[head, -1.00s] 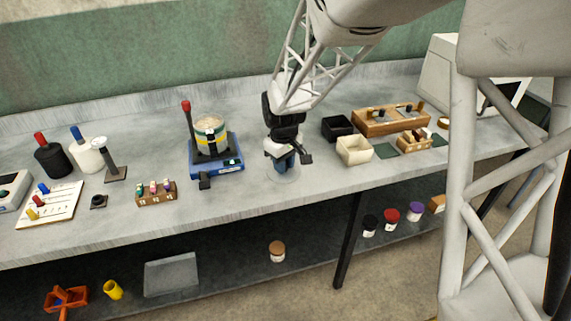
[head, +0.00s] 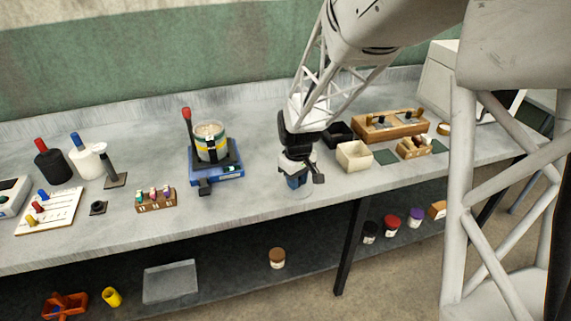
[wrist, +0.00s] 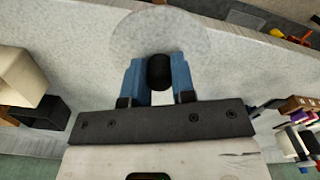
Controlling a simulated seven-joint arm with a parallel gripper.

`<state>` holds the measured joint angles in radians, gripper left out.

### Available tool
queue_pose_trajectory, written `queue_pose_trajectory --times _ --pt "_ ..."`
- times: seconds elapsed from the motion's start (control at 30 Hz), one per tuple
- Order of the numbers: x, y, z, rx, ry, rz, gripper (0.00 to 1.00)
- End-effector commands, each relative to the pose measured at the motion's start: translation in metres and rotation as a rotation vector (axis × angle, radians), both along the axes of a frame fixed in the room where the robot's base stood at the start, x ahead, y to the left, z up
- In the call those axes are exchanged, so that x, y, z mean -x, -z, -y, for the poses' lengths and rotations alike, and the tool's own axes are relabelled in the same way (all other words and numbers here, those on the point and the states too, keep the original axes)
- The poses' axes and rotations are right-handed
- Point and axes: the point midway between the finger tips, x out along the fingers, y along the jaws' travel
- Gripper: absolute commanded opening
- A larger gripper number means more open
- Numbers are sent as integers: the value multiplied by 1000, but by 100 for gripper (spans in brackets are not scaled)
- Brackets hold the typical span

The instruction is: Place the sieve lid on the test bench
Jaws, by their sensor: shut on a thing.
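The sieve lid (wrist: 185,32) is a pale grey, see-through disc with a black knob (wrist: 160,72) in its middle. My gripper (wrist: 160,75), with blue fingers, is shut on the knob in the wrist view. In the head view my gripper (head: 296,182) points down and the lid shows faintly below it (head: 297,193). The lid is over the grey test bench (head: 248,205), near its front edge. I cannot tell whether it touches the top. The sieve stack (head: 211,146) stands on a blue shaker (head: 226,175) to the left.
A cream box (head: 354,156), a black box (head: 338,134) and wooden racks (head: 390,124) stand right of my gripper. A small vial rack (head: 156,201) and bottles (head: 86,159) are at left. Bench top between shaker and gripper is clear.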

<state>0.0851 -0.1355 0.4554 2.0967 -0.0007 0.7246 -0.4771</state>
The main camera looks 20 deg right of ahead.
Motion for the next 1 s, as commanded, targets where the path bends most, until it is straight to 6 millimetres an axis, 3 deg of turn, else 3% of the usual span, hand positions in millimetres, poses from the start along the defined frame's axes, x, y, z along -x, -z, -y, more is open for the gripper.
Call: queue_pose_trajectory --times 1.0 --pt "-132 13 11 0 0 0 0"
